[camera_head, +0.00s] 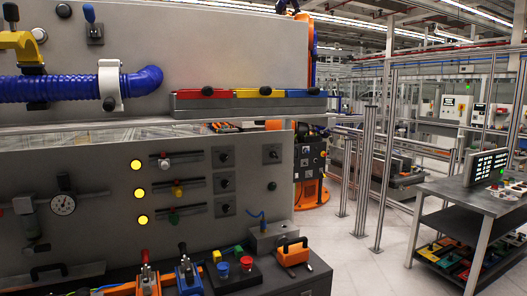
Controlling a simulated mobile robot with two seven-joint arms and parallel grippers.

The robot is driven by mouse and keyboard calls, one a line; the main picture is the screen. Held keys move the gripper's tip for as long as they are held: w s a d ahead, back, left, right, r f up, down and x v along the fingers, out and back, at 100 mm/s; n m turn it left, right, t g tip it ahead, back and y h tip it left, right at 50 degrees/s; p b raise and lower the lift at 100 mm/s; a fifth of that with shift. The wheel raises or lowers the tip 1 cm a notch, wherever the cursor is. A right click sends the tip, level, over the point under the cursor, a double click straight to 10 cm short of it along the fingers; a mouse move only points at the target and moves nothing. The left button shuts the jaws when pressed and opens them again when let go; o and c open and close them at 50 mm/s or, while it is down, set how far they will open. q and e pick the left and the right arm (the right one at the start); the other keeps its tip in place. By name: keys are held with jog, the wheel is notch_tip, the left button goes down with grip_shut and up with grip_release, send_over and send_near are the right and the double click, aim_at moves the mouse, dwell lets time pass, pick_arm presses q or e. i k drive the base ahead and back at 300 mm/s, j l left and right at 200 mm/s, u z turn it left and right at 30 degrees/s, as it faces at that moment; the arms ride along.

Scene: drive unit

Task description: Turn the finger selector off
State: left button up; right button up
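The drive unit's grey panel (100,170) fills the left half of the head view. It carries several small black rotary knobs on square plates: an upper knob (223,157), a middle knob (224,183), a lower knob (225,208) and one farther right (271,154). I cannot tell which of these is the finger selector, and their pointer positions are too small to read. Left of the knobs are three slots with a white slider (164,162), a yellow slider (178,189) and a green slider (173,216). Neither of my grippers is in view.
Three yellow lamps (138,192) glow beside the sliders. A pressure gauge (63,204) sits at the left. A lower ledge holds a blue clamp (186,271), a red button (223,269) and an orange handle (293,252). A table (462,192) stands right, across open floor (370,265).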

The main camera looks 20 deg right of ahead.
aim_at(272, 155)
jog(key=i+l, duration=1.3)
